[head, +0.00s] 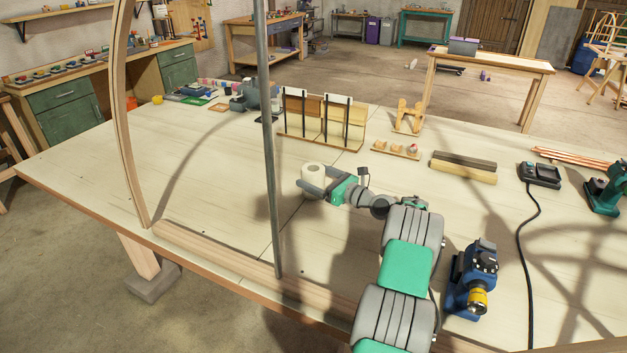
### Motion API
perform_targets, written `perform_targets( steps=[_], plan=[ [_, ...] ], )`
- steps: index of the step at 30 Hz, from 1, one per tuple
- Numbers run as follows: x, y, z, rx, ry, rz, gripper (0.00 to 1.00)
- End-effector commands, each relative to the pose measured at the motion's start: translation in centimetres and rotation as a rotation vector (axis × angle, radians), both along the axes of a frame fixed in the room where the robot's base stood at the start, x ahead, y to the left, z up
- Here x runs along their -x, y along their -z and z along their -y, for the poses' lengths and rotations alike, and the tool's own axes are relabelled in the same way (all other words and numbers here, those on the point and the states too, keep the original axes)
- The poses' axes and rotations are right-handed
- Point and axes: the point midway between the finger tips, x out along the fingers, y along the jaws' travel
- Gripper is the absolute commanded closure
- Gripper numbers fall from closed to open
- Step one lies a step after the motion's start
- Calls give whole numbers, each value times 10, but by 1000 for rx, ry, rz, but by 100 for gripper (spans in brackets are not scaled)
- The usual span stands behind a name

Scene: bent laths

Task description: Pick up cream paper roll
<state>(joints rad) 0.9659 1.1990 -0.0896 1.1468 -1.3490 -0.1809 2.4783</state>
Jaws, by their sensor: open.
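The cream paper roll (312,170) stands on the pale workbench (215,190), near the middle of the head view. Its round top with a dark centre hole shows; its lower part is partly hidden by a finger. My gripper (314,179) is open and reaches left over the bench, with one grey finger on the near side of the roll and the other towards its right side. I cannot tell whether either finger touches the roll.
A grey upright pole (267,120) and a bent wooden lath (124,120) rise left of the roll. A wooden rack (321,120) stands behind it. A blue and yellow tool (472,278) stands right of my arm. The bench's left part is mostly clear.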

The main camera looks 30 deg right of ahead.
Motion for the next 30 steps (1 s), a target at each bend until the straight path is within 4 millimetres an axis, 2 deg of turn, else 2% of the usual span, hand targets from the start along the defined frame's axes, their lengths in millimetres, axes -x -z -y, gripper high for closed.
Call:
perform_targets(
  steps=[3,6,14,30],
  plan=[
    [-23,-1,-7,1,-3,0,9],
    [-35,0,-10,2,-2,0,9],
    [-39,1,-11,3,1,-1,10],
    [-38,1,-10,3,1,-1,54]
  ],
)
